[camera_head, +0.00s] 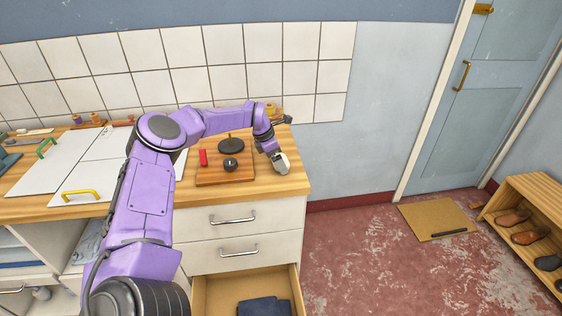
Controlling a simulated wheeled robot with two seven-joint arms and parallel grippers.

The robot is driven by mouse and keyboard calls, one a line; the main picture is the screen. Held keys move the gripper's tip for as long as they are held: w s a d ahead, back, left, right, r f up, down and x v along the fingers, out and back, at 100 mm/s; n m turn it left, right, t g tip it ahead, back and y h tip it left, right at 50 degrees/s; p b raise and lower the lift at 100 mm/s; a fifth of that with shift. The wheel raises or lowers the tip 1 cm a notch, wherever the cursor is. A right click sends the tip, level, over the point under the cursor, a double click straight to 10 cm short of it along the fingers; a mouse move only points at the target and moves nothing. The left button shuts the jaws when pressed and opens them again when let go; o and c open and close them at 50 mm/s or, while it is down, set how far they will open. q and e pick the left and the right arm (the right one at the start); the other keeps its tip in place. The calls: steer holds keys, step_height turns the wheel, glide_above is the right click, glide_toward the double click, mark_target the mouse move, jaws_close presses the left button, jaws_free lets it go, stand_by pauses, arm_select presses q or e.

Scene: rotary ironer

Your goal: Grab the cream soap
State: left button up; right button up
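My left arm reaches in from the lower left and bends right over the wooden counter. My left gripper (276,154) points down near the counter's right end, just right of the wooden board. A small pale, cream-white piece (282,163) shows at its tip; it may be the cream soap, but it is too small to be sure. I cannot tell whether the fingers are closed on it or only beside it. My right gripper is not in view.
The wooden board (213,181) holds a red item (203,157), a dark disc (231,145) and a small dark round object (230,164). White panels with green and yellow handles (81,194) lie to the left. An open drawer (212,294) juts out below with dark cloth inside.

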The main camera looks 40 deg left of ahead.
arm_select(q)
steer(key=c, duration=0.8)
steer(key=shift+r, duration=0.1)
